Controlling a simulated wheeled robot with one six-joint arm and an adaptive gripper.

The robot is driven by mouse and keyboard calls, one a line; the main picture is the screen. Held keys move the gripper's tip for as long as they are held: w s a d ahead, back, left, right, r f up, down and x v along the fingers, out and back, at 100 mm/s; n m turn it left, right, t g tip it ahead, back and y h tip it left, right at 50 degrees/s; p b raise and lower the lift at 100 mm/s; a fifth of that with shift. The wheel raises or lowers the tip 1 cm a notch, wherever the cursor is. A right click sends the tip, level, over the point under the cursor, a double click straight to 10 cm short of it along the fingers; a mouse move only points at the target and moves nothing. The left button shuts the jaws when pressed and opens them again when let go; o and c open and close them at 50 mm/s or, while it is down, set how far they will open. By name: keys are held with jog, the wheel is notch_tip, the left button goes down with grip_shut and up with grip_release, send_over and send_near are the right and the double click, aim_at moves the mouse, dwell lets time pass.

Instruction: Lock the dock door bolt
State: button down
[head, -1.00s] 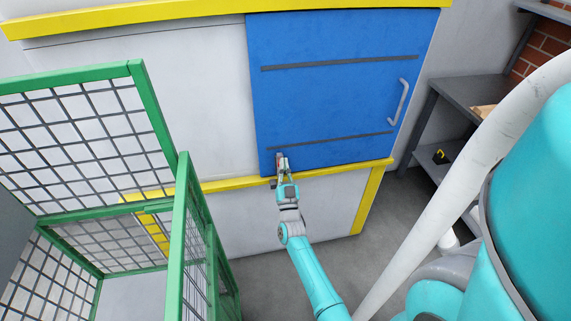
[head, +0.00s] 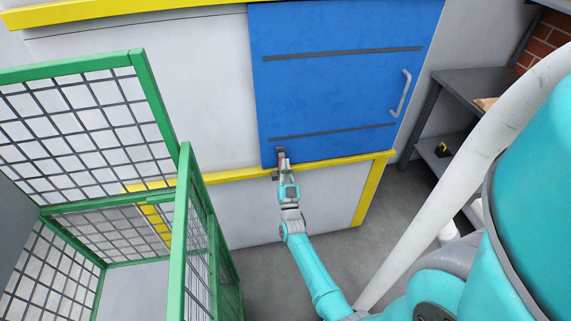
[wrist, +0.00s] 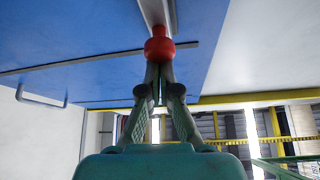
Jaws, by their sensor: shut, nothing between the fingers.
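The blue dock door (head: 335,95) stands in the white wall, with a grey bolt (head: 280,151) near its lower left corner. The bolt also shows in the wrist view (wrist: 156,14), ending in a red knob (wrist: 159,48). My gripper (head: 284,162) is at the bolt, just above the yellow sill. In the wrist view its fingers (wrist: 160,72) are together and empty, with their tips at the red knob. I cannot tell whether they touch it. A small grey block (head: 275,176) sits on the sill below the bolt, partly hidden by my gripper.
A green mesh cage (head: 180,230) stands close on the left of my arm. The yellow sill (head: 340,162) runs under the door. A grey shelf (head: 470,80) stands at the right. The door has a pull handle (head: 401,93). Grey floor (head: 258,268) is open below the wall.

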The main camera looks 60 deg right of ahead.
jog(key=shift+a+f, duration=0.1)
jog(key=shift+f, duration=0.35)
jog(key=v, duration=1.1)
jog(key=shift+s+a, duration=0.25)
jog(key=shift+r, duration=0.1)
